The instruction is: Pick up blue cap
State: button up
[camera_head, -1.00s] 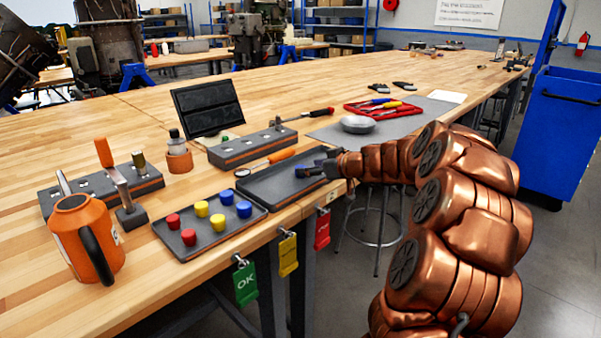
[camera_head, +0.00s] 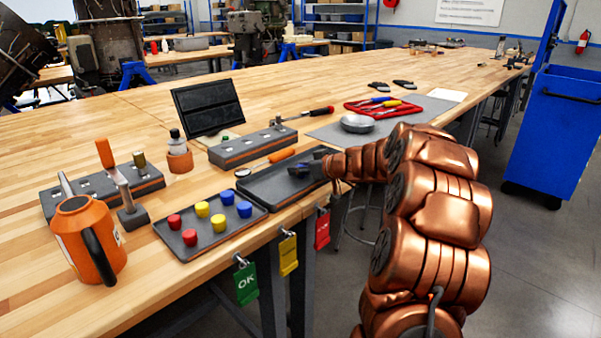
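Two blue caps stand on the dark tray (camera_head: 190,251) near the table's front edge. One blue cap (camera_head: 227,197) is at the back; the other blue cap (camera_head: 244,209) is at the tray's right end. Two yellow caps (camera_head: 202,209) and two red caps (camera_head: 174,222) share the tray. My gripper (camera_head: 293,170) is over the empty dark tray (camera_head: 262,190) to the right, apart from the caps. It is small and dark in this view, and its finger opening cannot be made out.
An orange mug (camera_head: 84,240) stands at the front left. Grey tool blocks (camera_head: 240,148) and a magnifier with an orange handle (camera_head: 280,156) lie behind the trays. Coloured tags (camera_head: 246,284) hang at the table edge. A red tool tray (camera_head: 385,108) sits farther back.

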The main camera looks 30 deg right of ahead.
jog(key=c, duration=0.4)
jog(key=shift+r, duration=1.7)
jog(key=s+b, duration=0.1)
jog(key=s, duration=0.4)
jog(key=s+r+b, duration=0.1)
jog(key=s, duration=1)
jog(key=shift+a+r+b, duration=0.3)
jog(key=shift+b, duration=0.1)
jog(key=shift+o, duration=1.3)
grip_shut()
